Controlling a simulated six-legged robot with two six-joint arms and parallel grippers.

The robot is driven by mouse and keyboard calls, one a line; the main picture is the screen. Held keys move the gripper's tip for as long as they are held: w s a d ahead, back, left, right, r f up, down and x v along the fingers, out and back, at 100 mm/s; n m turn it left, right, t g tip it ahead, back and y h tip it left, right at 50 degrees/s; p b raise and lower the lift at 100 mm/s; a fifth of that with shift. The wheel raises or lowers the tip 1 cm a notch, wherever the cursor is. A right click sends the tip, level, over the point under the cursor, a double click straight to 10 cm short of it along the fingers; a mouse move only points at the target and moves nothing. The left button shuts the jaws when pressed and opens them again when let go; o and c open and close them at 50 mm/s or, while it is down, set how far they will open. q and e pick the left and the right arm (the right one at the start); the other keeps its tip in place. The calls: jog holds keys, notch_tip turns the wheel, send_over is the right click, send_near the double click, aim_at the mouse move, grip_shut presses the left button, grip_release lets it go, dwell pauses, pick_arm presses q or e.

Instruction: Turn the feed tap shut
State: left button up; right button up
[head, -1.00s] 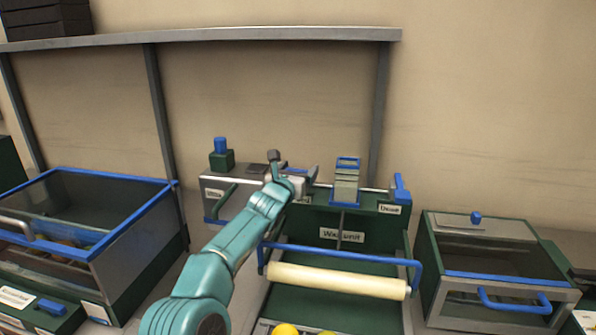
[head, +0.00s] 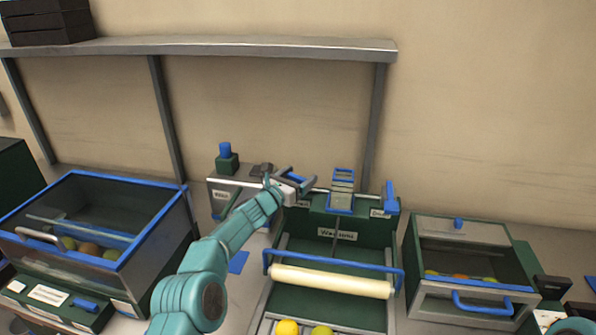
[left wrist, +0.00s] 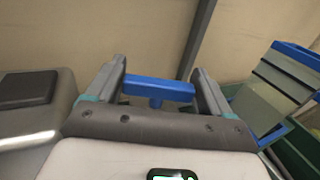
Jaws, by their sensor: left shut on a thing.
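The feed tap shows as a blue bar handle (head: 293,175) at the back left of the green wash unit (head: 337,234). My left gripper (head: 290,179) is shut on this handle. In the left wrist view the blue handle (left wrist: 160,90) lies crosswise between the two fingers of my left gripper (left wrist: 162,85), with its short stem below the bar. The label beside the tap is mostly hidden by my gripper.
A second blue tap handle (head: 389,196) stands upright at the unit's back right. A cream roller (head: 332,281) and blue bar cross the unit's front. Glass-topped bins stand left (head: 183,190) and right (head: 470,285). A grey shelf (head: 220,46) runs above.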

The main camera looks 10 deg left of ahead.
aim_at(296, 179)
pick_arm(q)
jog(key=shift+r, duration=0.25)
jog(key=o, duration=0.9)
jog(key=shift+f, duration=0.1)
jog(key=shift+s+a+f+b, duration=0.2)
jog(key=shift+s+b, duration=0.1)
jog(key=shift+b, duration=0.3)
jog(key=b+v, duration=0.4)
jog(key=v, duration=0.1)
jog(key=shift+s+a, duration=0.2)
jog(key=shift+s, duration=0.15)
jog(key=b+v, duration=0.1)
jog(key=v, duration=0.4)
jog(key=b+v, duration=0.2)
jog(key=v, duration=0.3)
jog(key=shift+d+r, duration=0.1)
jog(key=shift+r, duration=0.1)
